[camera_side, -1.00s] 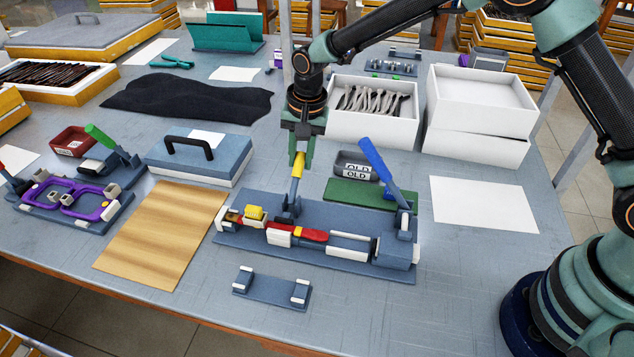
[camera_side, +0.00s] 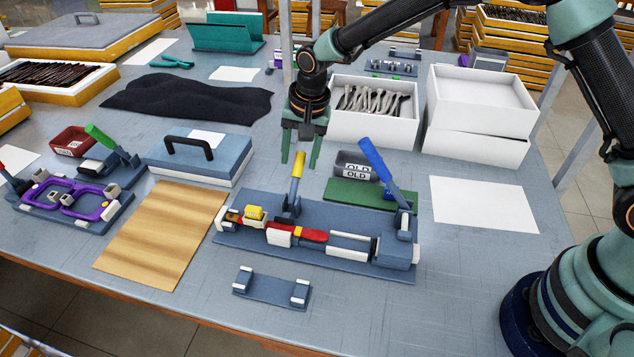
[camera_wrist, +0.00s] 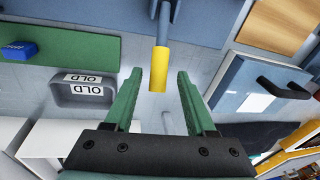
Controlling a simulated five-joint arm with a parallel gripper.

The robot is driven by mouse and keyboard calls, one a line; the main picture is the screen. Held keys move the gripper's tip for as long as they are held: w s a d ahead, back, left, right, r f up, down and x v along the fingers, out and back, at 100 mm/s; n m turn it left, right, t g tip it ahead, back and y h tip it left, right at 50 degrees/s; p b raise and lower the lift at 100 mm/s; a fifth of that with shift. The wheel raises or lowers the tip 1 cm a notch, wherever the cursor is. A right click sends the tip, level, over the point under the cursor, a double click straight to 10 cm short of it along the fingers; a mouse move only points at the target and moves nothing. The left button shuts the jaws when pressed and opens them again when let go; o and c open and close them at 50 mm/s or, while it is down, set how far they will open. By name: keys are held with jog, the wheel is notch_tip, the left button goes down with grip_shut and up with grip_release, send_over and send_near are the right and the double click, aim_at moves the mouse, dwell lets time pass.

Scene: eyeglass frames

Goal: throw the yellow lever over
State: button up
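The yellow lever (camera_side: 297,168) stands near upright on the blue fixture plate (camera_side: 340,212), its yellow sleeve at the top of a grey-blue arm. My gripper (camera_side: 300,160) points down just above and behind the lever's tip, with its two green fingers apart. In the wrist view, the yellow lever (camera_wrist: 158,70) shows ahead of the gap between the open fingers of my gripper (camera_wrist: 155,78), touching neither. The fixture holds a red and white part (camera_side: 298,233) lying along it.
A blue lever (camera_side: 372,158) rises at the fixture's right end. A grey bin marked OLD (camera_side: 355,165) and a green mat (camera_side: 345,193) lie behind it. A white box of frames (camera_side: 372,110) stands behind my gripper. A lidded blue case (camera_side: 200,158) is to the left.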

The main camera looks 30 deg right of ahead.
notch_tip(320, 180, up, 12)
jog(key=s, duration=0.2)
jog(key=shift+d, duration=0.45)
jog(key=shift+s, duration=0.1)
